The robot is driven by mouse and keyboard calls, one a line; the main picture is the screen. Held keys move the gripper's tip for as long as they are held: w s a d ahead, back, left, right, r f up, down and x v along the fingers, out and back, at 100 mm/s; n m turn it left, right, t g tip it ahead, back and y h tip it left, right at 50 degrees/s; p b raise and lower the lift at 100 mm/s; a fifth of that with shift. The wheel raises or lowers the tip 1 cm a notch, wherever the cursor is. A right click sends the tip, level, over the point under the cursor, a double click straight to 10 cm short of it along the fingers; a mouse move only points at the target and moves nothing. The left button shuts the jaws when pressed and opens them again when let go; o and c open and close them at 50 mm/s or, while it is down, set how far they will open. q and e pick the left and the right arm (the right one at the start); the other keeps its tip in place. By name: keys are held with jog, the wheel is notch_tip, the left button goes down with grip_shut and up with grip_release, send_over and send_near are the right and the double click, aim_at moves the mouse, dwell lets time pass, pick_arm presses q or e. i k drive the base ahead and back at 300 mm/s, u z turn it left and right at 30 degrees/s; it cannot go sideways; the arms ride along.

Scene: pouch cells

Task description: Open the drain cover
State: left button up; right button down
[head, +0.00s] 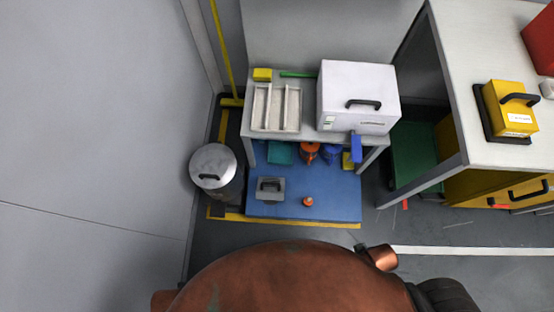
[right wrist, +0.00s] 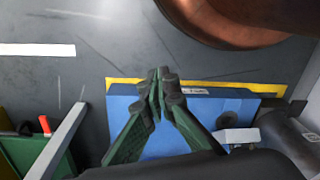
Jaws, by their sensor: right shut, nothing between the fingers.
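A small grey block or plate with a dark handle (head: 270,188), which looks like the drain cover, sits on the left part of a blue mat or platform (head: 335,205). The handle lies across its top. In the right wrist view a pale grey block (right wrist: 237,137) on the blue surface (right wrist: 180,108) seems to be the same thing. My right gripper (right wrist: 160,85) is shut and empty, with its fingertips seen over the near edge of the blue surface, apart from the grey block. My left gripper is in neither view.
A lidded metal bin (head: 213,168) stands left of the blue surface. A small orange object (head: 308,201) sits on it. Behind stands a bench with a white box (head: 357,95) and a tray (head: 276,108). A workbench (head: 470,120) is at right. Grey floor is open in front.

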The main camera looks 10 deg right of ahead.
aim_at(268, 188)
jog(key=z, duration=0.7)
jog(key=k, duration=1.5)
jog(key=u, duration=0.85)
jog(key=i, duration=0.5)
jog(key=z, duration=0.1)
